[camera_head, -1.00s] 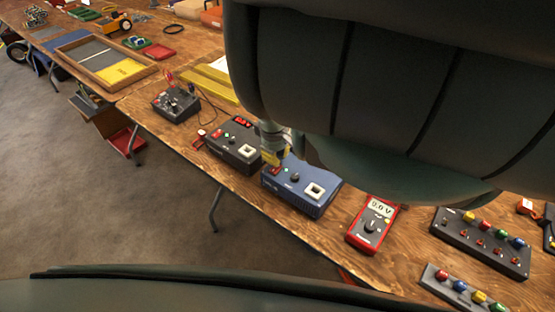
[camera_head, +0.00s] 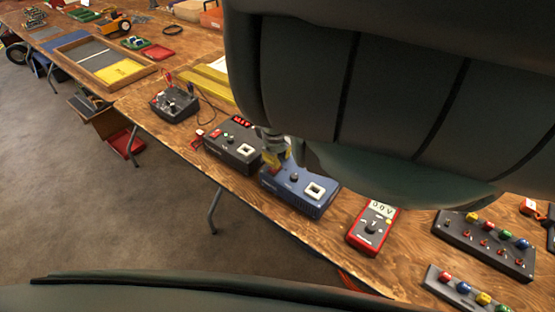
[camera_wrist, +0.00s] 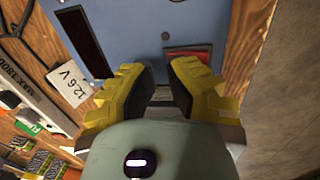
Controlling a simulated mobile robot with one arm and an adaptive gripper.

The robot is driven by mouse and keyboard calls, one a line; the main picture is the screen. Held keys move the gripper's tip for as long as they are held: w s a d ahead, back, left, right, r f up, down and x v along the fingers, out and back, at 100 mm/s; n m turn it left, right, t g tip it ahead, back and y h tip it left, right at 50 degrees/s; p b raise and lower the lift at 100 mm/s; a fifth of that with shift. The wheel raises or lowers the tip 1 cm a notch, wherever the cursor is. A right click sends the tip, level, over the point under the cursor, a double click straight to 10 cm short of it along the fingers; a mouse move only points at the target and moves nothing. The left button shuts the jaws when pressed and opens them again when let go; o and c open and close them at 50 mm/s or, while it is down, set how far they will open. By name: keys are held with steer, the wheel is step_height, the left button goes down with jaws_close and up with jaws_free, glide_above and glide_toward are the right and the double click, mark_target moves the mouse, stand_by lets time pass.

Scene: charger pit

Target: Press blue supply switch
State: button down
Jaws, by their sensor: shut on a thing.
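The blue supply (camera_head: 305,204) is a blue box with a black knob and a white square socket, near the table's front edge. In the wrist view its blue face (camera_wrist: 135,30) fills the top, with a dark display strip. Its red switch (camera_wrist: 188,50) lies at the fingertips, partly covered by the right finger. My gripper (camera_wrist: 157,80) has yellow fingers with black pads and points down at this face. A gap shows between the pads; what they bear on is not clear. In the head view my gripper (camera_head: 276,156) is over the box's left end, covering the switch area.
A black supply (camera_head: 233,152) stands close on the left, and a red multimeter (camera_head: 372,228) on the right. Button panels (camera_head: 484,243) lie farther right. A 12.6 V label (camera_wrist: 70,86) is beside the blue box. Floor lies beyond the table's front edge.

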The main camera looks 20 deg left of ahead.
steer(key=shift+s+a+f, duration=0.1)
steer(key=shift+s+f, duration=0.05)
steer(key=shift+f, duration=0.15)
steer(key=shift+r, duration=0.15)
steer(key=shift+s+r+p, duration=0.2)
steer(key=shift+r+p, duration=0.35)
steer(key=shift+p, duration=0.1)
steer(key=shift+w+r, duration=0.1)
steer(key=r+p, duration=0.2)
steer(key=r, duration=0.2)
steer(key=shift+a+r+p, duration=0.2)
steer(key=shift+a+p, duration=0.05)
steer(key=shift+p, duration=0.15)
steer(key=shift+s+d+r, duration=0.2)
steer(key=shift+s+r, duration=0.05)
steer(key=shift+s, duration=0.05)
step_height(320, 180, up, 9)
steer(key=s+p, duration=0.1)
steer(key=shift+a+p, duration=0.15)
steer(key=shift+p, duration=0.2)
